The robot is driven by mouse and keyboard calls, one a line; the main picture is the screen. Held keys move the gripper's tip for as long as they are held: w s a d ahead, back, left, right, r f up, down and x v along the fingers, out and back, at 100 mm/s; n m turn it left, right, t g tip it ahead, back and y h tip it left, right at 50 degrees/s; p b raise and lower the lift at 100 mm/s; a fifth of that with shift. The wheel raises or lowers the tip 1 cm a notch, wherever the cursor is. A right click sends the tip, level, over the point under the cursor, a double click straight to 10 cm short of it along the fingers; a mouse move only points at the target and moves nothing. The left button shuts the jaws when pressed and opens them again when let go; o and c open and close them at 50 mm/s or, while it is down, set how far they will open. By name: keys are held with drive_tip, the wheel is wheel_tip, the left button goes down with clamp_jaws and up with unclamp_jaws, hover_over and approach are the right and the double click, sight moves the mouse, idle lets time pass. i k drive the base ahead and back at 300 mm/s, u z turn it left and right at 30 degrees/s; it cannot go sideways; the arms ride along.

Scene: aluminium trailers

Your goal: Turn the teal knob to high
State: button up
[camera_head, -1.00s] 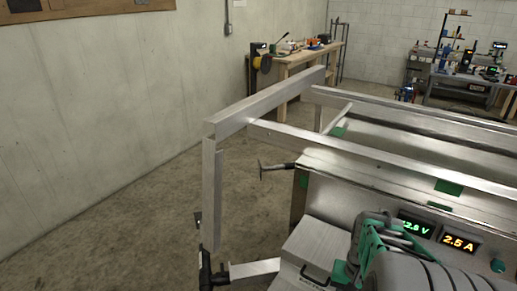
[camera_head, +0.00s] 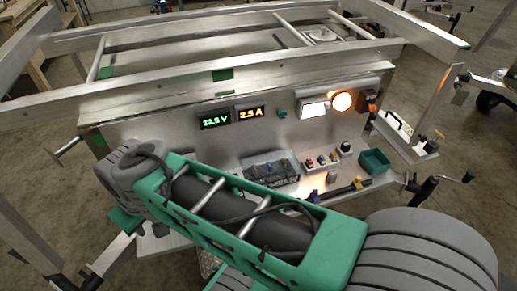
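The teal knob (camera_head: 282,114) is small and sits on the upright aluminium front panel (camera_head: 140,125) of the trailer, in the upper middle of the head view. It is just right of the amber display (camera_head: 250,113), which reads about 2.5 A. A green display (camera_head: 215,119) reading about 12.5 V is farther left. The knob's pointer and any markings are too small to read. A teal and grey arm link, which looks like mine, crosses the foreground below the panel. No gripper fingers show, and nothing touches the knob.
Below are a dark block (camera_head: 268,170), several small coloured parts and a teal bin (camera_head: 374,161). Aluminium rails (camera_head: 180,102) run above the panel. The space directly before the knob looks clear.

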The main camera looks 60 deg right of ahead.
sight(282, 114)
drive_tip(key=z, duration=1.75)
